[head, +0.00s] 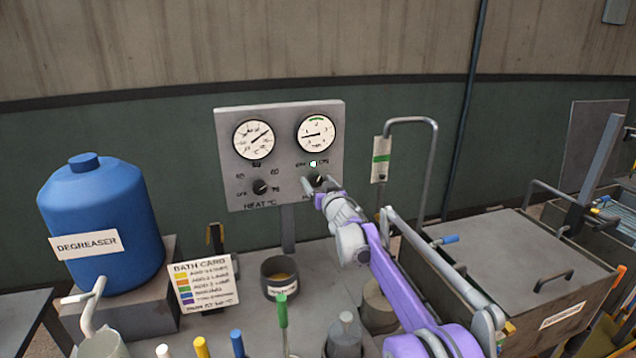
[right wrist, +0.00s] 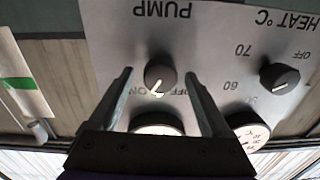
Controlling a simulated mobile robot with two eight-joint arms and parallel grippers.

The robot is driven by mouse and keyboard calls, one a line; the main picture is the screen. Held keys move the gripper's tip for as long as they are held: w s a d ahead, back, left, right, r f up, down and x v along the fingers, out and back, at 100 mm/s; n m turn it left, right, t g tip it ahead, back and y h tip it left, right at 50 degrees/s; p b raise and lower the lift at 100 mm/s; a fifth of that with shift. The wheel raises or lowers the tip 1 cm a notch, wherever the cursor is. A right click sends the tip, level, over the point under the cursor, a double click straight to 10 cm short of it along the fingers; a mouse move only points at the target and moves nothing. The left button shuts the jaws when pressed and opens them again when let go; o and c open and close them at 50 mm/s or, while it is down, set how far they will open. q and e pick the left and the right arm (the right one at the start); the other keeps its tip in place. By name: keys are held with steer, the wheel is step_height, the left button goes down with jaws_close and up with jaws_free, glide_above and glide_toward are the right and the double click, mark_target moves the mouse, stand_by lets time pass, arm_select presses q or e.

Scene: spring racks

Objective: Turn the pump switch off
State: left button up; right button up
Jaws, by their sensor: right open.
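The pump switch is a dark round knob (head: 317,179) at the lower right of a grey wall panel (head: 283,178). In the right wrist view, which is upside down, the knob (right wrist: 160,75) sits under the word PUMP. Its pale pointer mark leans slightly toward the ON side. My right gripper (head: 320,190) is at the panel, partly covering the knob and its label. In the right wrist view my open right gripper (right wrist: 159,73) has one finger on each side of the knob, with gaps showing. My left gripper is out of view.
The heat knob (head: 261,187) is left of the pump knob, with two dial gauges (head: 315,133) above. A small pale green lamp (head: 313,164) shows above the pump knob. Below stand a dark pot (head: 279,270), a bath card (head: 203,283) and a blue degreaser drum (head: 100,215).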

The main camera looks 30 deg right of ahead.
steer(key=shift+c, duration=0.2)
jaws_close()
steer(key=shift+n, duration=0.3)
steer(key=n, duration=0.5)
steer(key=shift+n+p, duration=0.3)
steer(key=shift+n, duration=0.1)
steer(key=n+p, duration=0.1)
steer(key=n, duration=0.4)
steer(key=shift+a, duration=0.1)
steer(key=shift+n, duration=0.3)
